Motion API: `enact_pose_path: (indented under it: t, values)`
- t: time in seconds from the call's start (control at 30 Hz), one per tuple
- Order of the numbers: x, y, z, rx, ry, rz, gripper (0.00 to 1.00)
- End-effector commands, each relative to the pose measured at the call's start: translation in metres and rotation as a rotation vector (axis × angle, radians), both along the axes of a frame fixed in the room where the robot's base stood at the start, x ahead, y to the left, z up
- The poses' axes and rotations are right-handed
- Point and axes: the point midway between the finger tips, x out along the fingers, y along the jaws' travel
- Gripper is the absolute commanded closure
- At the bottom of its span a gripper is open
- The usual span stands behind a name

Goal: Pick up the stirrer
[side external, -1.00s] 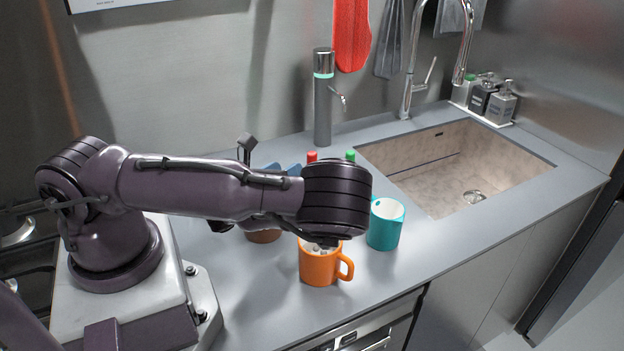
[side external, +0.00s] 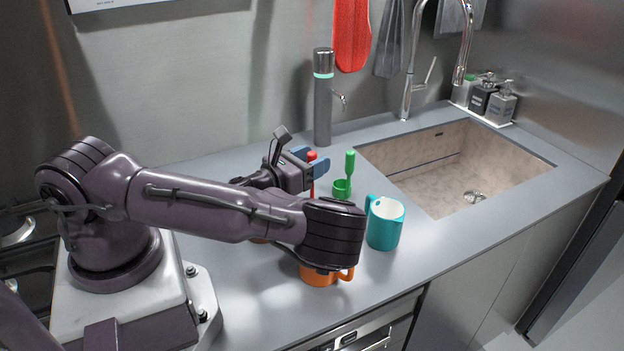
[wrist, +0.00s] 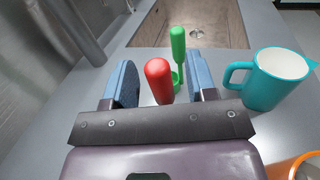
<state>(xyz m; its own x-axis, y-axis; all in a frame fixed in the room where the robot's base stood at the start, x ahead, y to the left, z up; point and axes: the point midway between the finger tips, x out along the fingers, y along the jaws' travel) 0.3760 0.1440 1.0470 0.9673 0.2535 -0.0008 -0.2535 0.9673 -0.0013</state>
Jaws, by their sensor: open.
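A red-handled stick (side external: 312,178) stands upright on the counter, with a rounded red top. A similar green-handled stick (side external: 350,164) stands just right of it, beside or in a small green ring-like holder (side external: 342,188). I cannot tell which one is the stirrer. My gripper (side external: 309,160) is open, with blue fingers around the level of the red handle. The green handle (wrist: 178,45) is farther away. The red stick's lower end is hidden in the wrist view.
A teal mug (side external: 385,225) stands to the right, and an orange mug (side external: 320,277) is partly hidden under my arm. The sink (side external: 450,170) is at the right.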

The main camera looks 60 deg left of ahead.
Motion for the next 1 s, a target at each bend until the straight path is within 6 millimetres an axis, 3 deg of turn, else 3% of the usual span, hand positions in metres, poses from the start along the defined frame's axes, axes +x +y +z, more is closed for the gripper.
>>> enact_pose_path:
  t: [0.23, 0.47, 0.77, 1.0]
  values:
    - [0.002, 0.001, 0.000, 0.000, 0.000, 0.001, 0.48]
    - [0.001, 0.000, 0.000, 0.000, 0.000, 0.001, 1.00]
    - [0.001, 0.000, 0.003, 0.001, -0.001, 0.000, 1.00]
    - [0.002, 0.000, 0.040, 0.003, -0.004, -0.001, 1.00]
